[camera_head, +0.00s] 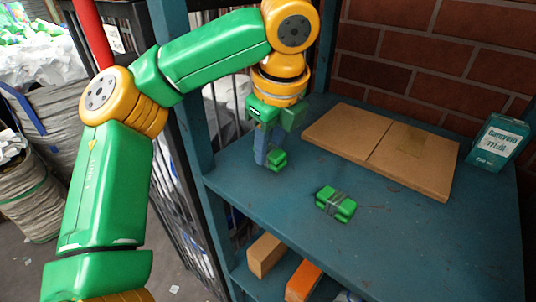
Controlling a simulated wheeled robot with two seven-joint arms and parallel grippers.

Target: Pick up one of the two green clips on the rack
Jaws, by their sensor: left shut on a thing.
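One green clip (335,204) lies on the blue rack's top shelf (400,245), with a grey band across its middle. The other green clip (279,160) is at the fingertips of my left gripper (268,158), further back and to the left. My left gripper points down and is shut on that clip. The fingers hide part of it, and I cannot tell whether it touches the shelf. My right gripper is not in view.
A flat brown cardboard piece (420,160) lies at the back of the shelf. A teal and white box (497,142) stands at the back right. A blue rack post (185,90) rises close to my left arm.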

